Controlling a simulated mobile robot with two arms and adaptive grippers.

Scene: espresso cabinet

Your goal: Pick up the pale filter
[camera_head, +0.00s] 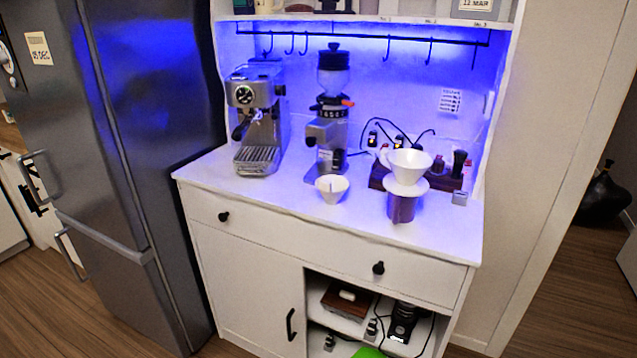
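A pale cone-shaped filter (332,190) stands on the white cabinet top, near its front edge and in front of the coffee grinder. Its wide mouth faces up, and it looks empty. To its right, a white dripper (407,178) sits on a dark purple-brown vessel (402,209). The filter and the dripper stand apart. Neither of my grippers shows in the head view, so their state is hidden.
The grinder (330,130) and espresso machine (257,125) stand behind and left of the filter. A wooden rack (378,178) with cables is behind the dripper. A fridge (150,150) borders the left side. The countertop (290,215) is clear in front-left of the filter.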

